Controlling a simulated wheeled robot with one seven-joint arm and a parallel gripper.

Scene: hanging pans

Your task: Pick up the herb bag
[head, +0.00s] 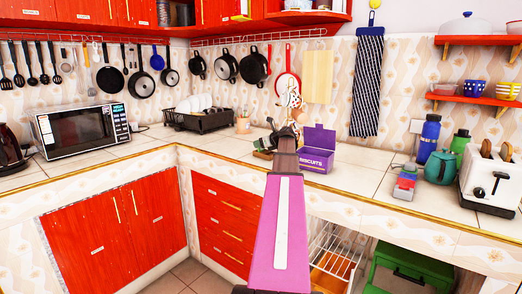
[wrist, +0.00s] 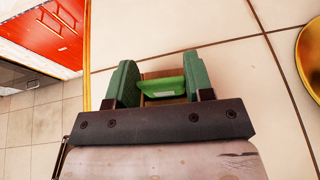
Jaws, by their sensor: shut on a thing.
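My gripper (head: 268,150) is over the counter at the corner's right side in the head view, with my arm hiding part of what is there. In the wrist view my gripper (wrist: 160,84) has its two dark green fingers on either side of a small bright green and brown item (wrist: 163,87), which I take to be the herb bag. The fingers are shut on it. It lies close to or on the tiled counter; I cannot tell whether it touches. The bag is hard to make out in the head view.
A purple biscuits box (head: 318,150) stands just right of my gripper, with a patterned object (head: 290,104) behind. A dish rack (head: 200,118) and a microwave (head: 82,130) are to the left. A gold round object (wrist: 311,60) is at the wrist view's right edge.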

